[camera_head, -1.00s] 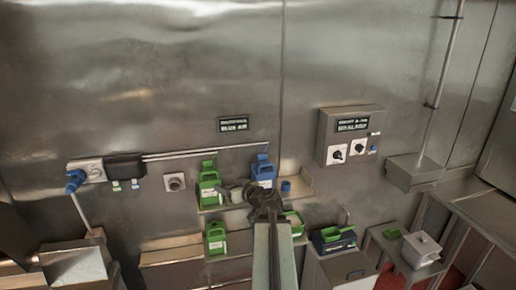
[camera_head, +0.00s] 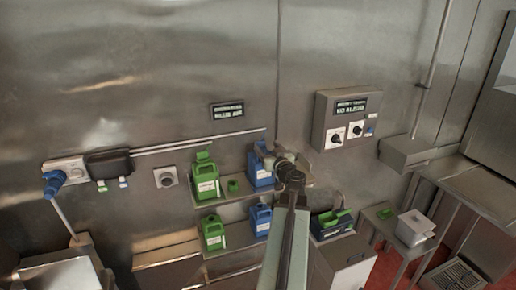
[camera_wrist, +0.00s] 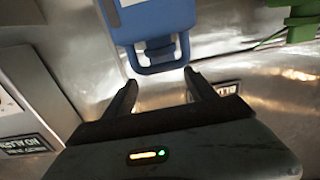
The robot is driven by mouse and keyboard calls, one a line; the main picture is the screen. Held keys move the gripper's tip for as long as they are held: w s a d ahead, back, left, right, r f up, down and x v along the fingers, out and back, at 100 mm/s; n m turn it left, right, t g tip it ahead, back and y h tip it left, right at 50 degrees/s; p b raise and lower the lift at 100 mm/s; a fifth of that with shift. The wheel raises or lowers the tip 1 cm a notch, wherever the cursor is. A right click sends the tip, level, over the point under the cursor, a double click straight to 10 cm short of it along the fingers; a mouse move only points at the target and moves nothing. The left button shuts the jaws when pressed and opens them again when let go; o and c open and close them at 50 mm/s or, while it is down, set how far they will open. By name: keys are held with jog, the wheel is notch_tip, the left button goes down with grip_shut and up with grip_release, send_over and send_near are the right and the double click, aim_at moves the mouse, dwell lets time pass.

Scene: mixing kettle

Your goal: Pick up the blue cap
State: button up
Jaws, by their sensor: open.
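I cannot make out the blue cap in either current view. The spot right of the upper blue jug, where it stood in the earlier head frame, is covered by my gripper and wrist. The upper blue jug (camera_head: 261,176) stands on the wall shelf, and its handle (camera_wrist: 160,68) shows at the top of the wrist view. My gripper (camera_head: 270,160) is in front of that jug's right side. In the wrist view my gripper (camera_wrist: 160,78) is open, with nothing between its fingers. The handle lies beyond the fingertips; I cannot tell the gap.
A green jug (camera_head: 205,180) and a green cap (camera_head: 233,186) share the upper shelf. A green jug (camera_head: 213,235) and a blue jug (camera_head: 260,221) stand below. A control box (camera_head: 342,120) juts from the wall at right. A white container (camera_head: 414,228) sits on a side table.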

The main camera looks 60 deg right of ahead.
aim_at(261, 143)
jog(key=shift+w+d+f, duration=0.1)
jog(key=shift+w+d, duration=0.1)
jog(key=shift+w, duration=0.5)
jog(key=x, duration=0.5)
jog(key=shift+a+f, duration=0.1)
jog(key=shift+a, duration=0.1)
